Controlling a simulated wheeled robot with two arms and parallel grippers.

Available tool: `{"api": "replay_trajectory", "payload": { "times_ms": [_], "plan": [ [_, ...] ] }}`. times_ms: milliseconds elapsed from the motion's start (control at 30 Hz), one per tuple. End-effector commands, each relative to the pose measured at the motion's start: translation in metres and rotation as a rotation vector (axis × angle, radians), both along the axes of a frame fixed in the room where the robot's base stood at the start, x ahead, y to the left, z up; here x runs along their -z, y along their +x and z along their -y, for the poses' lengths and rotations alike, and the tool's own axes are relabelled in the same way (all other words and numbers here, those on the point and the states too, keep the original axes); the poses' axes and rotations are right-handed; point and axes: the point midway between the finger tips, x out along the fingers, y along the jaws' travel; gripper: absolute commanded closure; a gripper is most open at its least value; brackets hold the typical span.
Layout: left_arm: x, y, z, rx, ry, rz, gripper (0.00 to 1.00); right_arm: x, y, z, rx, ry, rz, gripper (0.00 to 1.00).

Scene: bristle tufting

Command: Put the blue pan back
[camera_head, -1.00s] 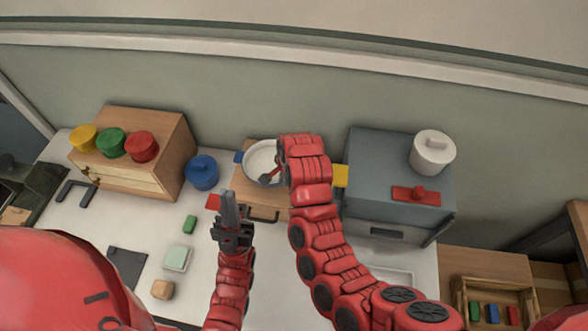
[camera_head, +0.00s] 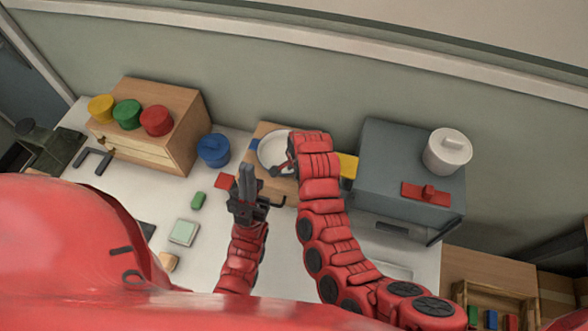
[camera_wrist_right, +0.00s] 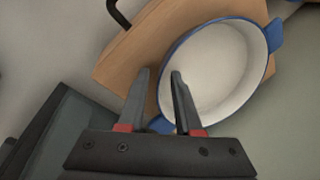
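The blue pan (camera_head: 271,149), round with a white inside, blue rim and blue side handles, sits on a wooden board (camera_head: 262,130) near the back wall. It is large in the right wrist view (camera_wrist_right: 215,65). My right gripper (camera_wrist_right: 162,73) is at the pan's near rim, its two fingers apart, one over the inside and one over the outside. No grip on the rim shows. In the head view my right arm hides part of the pan. My left gripper (camera_head: 246,172) points up over the counter in front of the board; its finger gap is unclear.
A blue lidded pot (camera_head: 213,150) stands left of the board. A wooden cabinet (camera_head: 185,125) bears yellow, green and red pots. A grey box (camera_head: 390,150) with a white pot (camera_head: 447,151) and red lid (camera_head: 425,194) stands right. A yellow piece (camera_head: 348,164) lies between.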

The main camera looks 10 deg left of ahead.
Motion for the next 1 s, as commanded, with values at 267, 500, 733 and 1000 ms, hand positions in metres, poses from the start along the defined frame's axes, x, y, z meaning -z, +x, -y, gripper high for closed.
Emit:
{"api": "replay_trajectory", "payload": {
  "times_ms": [267, 500, 733, 1000],
  "plan": [
    [0.011, 0.0, 0.0, 0.0, 0.0, 0.0, 1.0, -0.018, -0.002, 0.002, 0.001, 0.001, 0.006, 0.67],
    [0.019, 0.0, 0.0, 0.0, 0.0, -0.001, 1.0, -0.069, -0.012, 0.011, 0.003, 0.005, 0.005, 0.67],
    [-0.004, 0.0, 0.0, 0.0, 0.0, 0.0, 1.0, -0.106, -0.02, 0.017, -0.001, 0.003, -0.001, 0.67],
    [-0.007, 0.0, 0.0, 0.0, 0.0, 0.0, 1.0, -0.116, -0.022, 0.021, 0.0, -0.001, -0.001, 0.67]
  ]
}}
